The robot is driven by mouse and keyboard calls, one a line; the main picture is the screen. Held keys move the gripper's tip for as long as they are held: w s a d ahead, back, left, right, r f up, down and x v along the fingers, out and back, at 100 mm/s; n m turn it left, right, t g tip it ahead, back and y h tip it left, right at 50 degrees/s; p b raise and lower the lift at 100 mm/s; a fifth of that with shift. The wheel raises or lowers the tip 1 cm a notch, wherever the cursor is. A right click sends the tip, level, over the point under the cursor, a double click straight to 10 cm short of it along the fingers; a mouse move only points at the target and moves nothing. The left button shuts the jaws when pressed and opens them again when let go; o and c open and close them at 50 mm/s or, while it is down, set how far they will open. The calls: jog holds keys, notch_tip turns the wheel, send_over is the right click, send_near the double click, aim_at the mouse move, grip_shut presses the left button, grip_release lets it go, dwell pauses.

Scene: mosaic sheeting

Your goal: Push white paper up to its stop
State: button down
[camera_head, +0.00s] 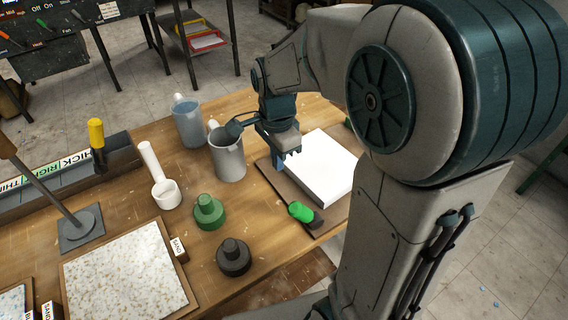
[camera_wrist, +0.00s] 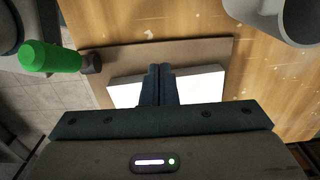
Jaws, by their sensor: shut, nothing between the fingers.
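The white paper (camera_head: 322,170) is a thick white stack lying on a brown board (camera_head: 305,209) at the right of the table. In the wrist view the paper (camera_wrist: 205,82) shows on both sides of my fingers, with a strip of bare board (camera_wrist: 130,58) beyond it. My gripper (camera_head: 277,163) is shut and empty, pointing down at the paper's left edge in the head view. The fingertips (camera_wrist: 159,70) overlap the paper's edge in the wrist view; I cannot tell whether they touch it. No stop can be made out clearly.
A green-handled tool (camera_head: 301,212) lies at the board's near corner. A grey pitcher (camera_head: 228,155) stands close left of my gripper, with a bluish pitcher (camera_head: 188,122) behind. Green (camera_head: 208,211) and dark (camera_head: 233,257) knobbed weights and a speckled panel (camera_head: 125,272) occupy the near table.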

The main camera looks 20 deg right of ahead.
aim_at(322, 163)
notch_tip(322, 163, down, 9)
jog(key=shift+r, duration=0.15)
jog(key=d, duration=0.1)
jog(key=w+d+p, duration=0.1)
jog(key=d, duration=0.1)
jog(key=shift+d, duration=0.1)
jog(key=shift+w+d, duration=0.1)
jog(key=shift+d, duration=0.25)
jog(key=w+d, duration=0.1)
jog(key=d, duration=0.2)
jog(key=w+d, duration=0.1)
jog(key=d, duration=0.2)
jog(key=w+d+b, duration=0.1)
jog(key=d, duration=0.2)
jog(key=shift+d, duration=0.25)
jog(key=shift+a, duration=0.15)
